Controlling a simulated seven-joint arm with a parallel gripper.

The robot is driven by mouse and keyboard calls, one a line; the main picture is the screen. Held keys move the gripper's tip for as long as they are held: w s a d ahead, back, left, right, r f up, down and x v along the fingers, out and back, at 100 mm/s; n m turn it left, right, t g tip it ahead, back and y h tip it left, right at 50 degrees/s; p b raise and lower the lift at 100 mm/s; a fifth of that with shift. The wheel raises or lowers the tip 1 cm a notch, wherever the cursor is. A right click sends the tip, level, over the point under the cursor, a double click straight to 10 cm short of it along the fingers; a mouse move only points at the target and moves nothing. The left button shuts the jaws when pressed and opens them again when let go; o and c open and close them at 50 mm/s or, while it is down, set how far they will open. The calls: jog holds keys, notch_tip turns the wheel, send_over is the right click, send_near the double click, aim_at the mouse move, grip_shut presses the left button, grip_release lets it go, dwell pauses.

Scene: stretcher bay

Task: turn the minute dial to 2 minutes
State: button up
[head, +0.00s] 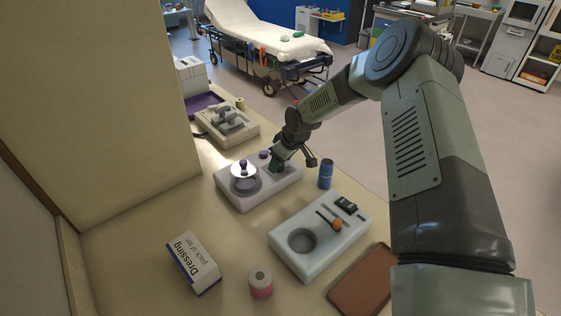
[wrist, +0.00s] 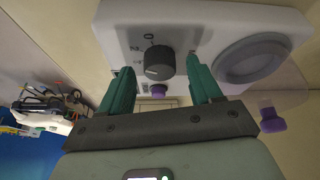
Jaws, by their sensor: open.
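The minute dial (wrist: 158,62) is a dark round knob on the pale grey unit (wrist: 125,15). My gripper (wrist: 161,66) is open, with one teal finger on each side of the dial and a gap on both sides. I cannot tell how far down the fingers reach. In the head view, my gripper (head: 278,166) is at the right part of the unit (head: 228,196) and hides the dial. A purple button (wrist: 158,91) is near the dial.
A clear lid with a purple knob (head: 243,166) is over the unit's round well. A blue can (head: 325,174) stands close to the right. A pale box with a round recess (head: 320,247), a Dressing box (head: 192,262) and a pink-and-white roll (head: 260,283) lie nearer.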

jog(key=v, duration=1)
jog(key=s+d+r+m+h, duration=0.25)
jog(key=s+r, duration=0.25)
jog(key=r, duration=0.3)
jog(key=s+d+r+m+t+h, duration=0.1)
jog(key=s+d+r, duration=0.35)
jog(key=r, duration=0.35)
jog(key=s+d+r+m+h, duration=0.1)
jog(key=s+d+r+m, duration=0.15)
jog(key=s+r, duration=0.4)
jog(key=s+d+r+m, duration=0.2)
jog(key=s+r, duration=0.1)
jog(key=s, duration=0.7)
jog(key=s+d+r+m+t, duration=0.1)
jog(key=s+d+r+m, duration=0.1)
jog(key=s, duration=0.9)
jog(key=shift+d+r+m+t+y, duration=0.3)
jog(key=shift+d+r+m+y, duration=0.05)
jog(key=shift+r+m+y, duration=0.15)
jog(key=shift+w, duration=0.1)
jog(key=shift+c, duration=0.2)
